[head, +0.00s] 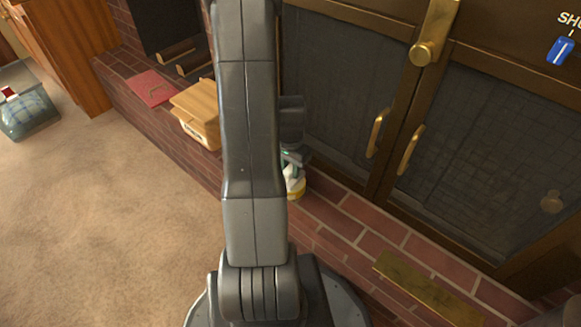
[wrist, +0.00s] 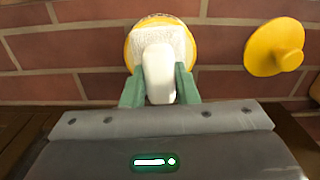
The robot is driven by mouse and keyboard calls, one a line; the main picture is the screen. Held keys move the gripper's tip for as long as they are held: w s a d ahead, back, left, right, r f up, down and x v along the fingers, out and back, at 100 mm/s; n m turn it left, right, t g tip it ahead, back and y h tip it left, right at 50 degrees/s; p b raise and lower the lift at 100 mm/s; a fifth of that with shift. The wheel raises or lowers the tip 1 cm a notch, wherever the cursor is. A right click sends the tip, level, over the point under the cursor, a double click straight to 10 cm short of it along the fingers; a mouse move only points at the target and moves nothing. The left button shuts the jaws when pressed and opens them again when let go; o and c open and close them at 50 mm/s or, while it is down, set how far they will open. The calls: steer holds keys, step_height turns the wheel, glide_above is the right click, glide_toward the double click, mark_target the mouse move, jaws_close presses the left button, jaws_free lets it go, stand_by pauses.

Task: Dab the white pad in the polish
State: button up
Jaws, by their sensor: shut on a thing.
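My gripper (wrist: 160,85) has green fingers, shut on the white pad (wrist: 158,70) by its narrow handle. The pad's wide, rough end lies over the round yellow polish tin (wrist: 131,50), whose yellow rim shows around it. I cannot tell whether the pad touches the polish, because the pad hides the inside of the tin.
A yellow disc with a knob (wrist: 275,47), like a lid, is right of the tin. Brick hearth (head: 345,218) runs below the brass-handled glass doors (head: 345,80). An open cardboard box (head: 197,115) and a red book (head: 151,88) are on the left.

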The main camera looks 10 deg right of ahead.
mark_target(291, 167)
steer(key=shift+f+b, duration=0.45)
steer(key=shift+f, duration=0.1)
stand_by(1.4)
steer(key=shift+r+p, duration=2.85)
steer(key=shift+r, duration=0.75)
steer(key=w+a+r+n, duration=0.8)
steer(key=w+a+n, duration=0.2)
steer(key=w+a, duration=0.3)
steer(key=s+r+p, duration=0.3)
steer(key=r+p, duration=1.3)
steer(key=p, duration=1.2)
steer(key=shift+d+r, duration=0.3)
